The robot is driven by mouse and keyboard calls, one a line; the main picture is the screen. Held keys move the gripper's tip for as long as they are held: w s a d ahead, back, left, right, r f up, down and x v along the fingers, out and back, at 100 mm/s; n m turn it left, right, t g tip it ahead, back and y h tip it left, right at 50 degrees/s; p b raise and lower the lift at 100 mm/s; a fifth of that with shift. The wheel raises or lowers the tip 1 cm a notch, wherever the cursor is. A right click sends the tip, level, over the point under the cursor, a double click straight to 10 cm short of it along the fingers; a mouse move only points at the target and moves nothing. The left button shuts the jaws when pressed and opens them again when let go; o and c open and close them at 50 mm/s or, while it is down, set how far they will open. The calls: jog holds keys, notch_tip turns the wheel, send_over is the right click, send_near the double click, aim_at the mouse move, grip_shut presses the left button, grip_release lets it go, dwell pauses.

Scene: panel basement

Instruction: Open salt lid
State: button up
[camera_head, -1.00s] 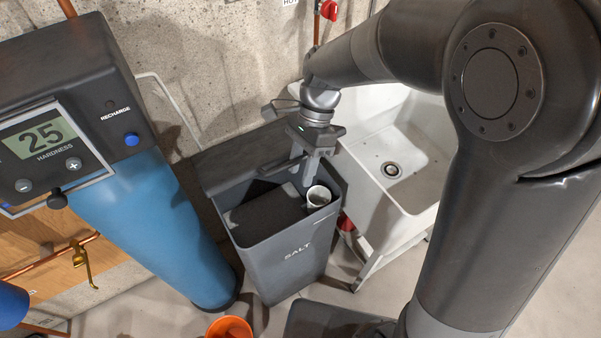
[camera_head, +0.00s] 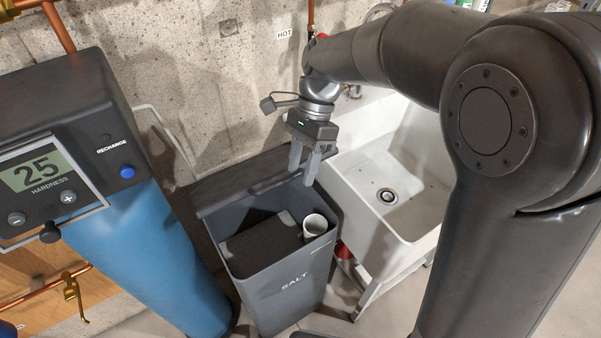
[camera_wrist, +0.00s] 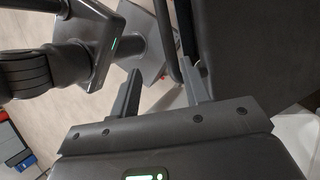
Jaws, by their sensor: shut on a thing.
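The grey salt bin (camera_head: 288,287) stands on the floor left of the sink. Its dark lid (camera_head: 228,190) is raised at the back, so the inside shows. A white cup (camera_head: 315,226) and a dark block (camera_head: 262,243) are inside. My gripper (camera_head: 303,172) points down at the right end of the lid, above the cup. It is shut on the lid, with the fingers apart; the exact contact is hard to see. In the wrist view my fingers (camera_wrist: 160,92) show beside a dark panel (camera_wrist: 250,45), which seems to be the lid.
A white sink (camera_head: 400,205) stands close on the right. A blue softener tank (camera_head: 150,255) with a display stands on the left. The concrete wall (camera_head: 190,70) is close behind the bin, and a white pipe (camera_head: 168,130) runs down it.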

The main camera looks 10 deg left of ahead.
jog(key=shift+v, duration=1.15)
jog(key=shift+w, duration=0.1)
jog(key=shift+f, duration=0.1)
